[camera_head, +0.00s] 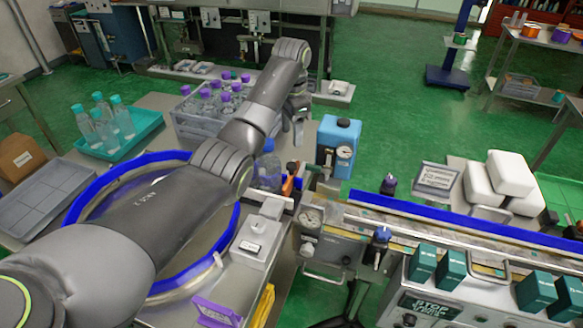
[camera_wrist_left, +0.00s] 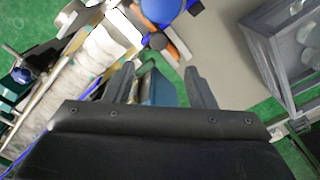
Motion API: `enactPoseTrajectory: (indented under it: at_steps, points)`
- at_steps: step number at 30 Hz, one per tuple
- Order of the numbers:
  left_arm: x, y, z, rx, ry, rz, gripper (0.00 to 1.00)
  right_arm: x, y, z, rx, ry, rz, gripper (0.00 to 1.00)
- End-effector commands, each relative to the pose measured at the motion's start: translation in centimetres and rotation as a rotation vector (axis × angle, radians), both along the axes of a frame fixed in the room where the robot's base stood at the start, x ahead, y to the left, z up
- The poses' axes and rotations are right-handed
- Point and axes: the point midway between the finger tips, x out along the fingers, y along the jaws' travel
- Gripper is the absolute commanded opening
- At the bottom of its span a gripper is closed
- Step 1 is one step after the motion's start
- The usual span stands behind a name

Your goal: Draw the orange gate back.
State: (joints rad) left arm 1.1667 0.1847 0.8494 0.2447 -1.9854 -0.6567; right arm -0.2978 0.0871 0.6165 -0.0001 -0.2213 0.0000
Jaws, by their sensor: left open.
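The orange gate (camera_head: 289,184) is a small orange piece with a dark part beside it, at the left end of the blue-edged conveyor (camera_head: 440,214). It also shows as an orange strip in the left wrist view (camera_wrist_left: 179,46). My left gripper (camera_head: 298,118) is beyond the gate in the head view, pointing down and apart from it. In the left wrist view my left gripper (camera_wrist_left: 158,70) has its two fingers spread, with nothing held between them. Much of the gate's lower part is hard to make out. My right gripper does not show.
A blue box with a gauge (camera_head: 338,138) stands just right of my left gripper. A clear blue-capped bottle (camera_head: 267,172) is left of the gate. A grey crate of purple-capped bottles (camera_head: 190,127) and a round blue-rimmed table (camera_head: 228,232) lie left.

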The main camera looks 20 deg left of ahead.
Motion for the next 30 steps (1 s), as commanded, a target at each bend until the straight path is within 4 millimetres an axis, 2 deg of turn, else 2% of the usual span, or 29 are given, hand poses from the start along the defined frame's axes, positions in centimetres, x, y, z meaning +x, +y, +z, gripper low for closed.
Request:
enactPoseTrajectory:
  at_steps: [1,4,9,15,20,28,30]
  points:
    - [-0.2,-0.1,-1.1,-0.001,0.01,-0.001,0.5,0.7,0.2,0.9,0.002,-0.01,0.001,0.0]
    - [-0.2,0.0,-3.3,0.0,0.011,0.0,0.5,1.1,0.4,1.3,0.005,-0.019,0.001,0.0]
    - [-0.2,-0.1,-6.7,0.0,0.009,0.0,0.5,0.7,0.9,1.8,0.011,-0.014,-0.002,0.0]
    - [-0.2,0.0,-9.5,0.0,0.007,0.0,0.5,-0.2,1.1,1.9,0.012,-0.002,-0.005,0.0]
    - [-0.1,0.0,-10.3,0.001,0.005,-0.001,0.5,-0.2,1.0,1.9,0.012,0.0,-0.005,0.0]
    - [-0.1,0.0,-10.4,0.001,0.005,-0.001,0.5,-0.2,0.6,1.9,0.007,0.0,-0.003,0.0]
    - [-0.1,0.0,-10.4,0.001,0.005,0.0,0.41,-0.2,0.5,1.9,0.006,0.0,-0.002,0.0]
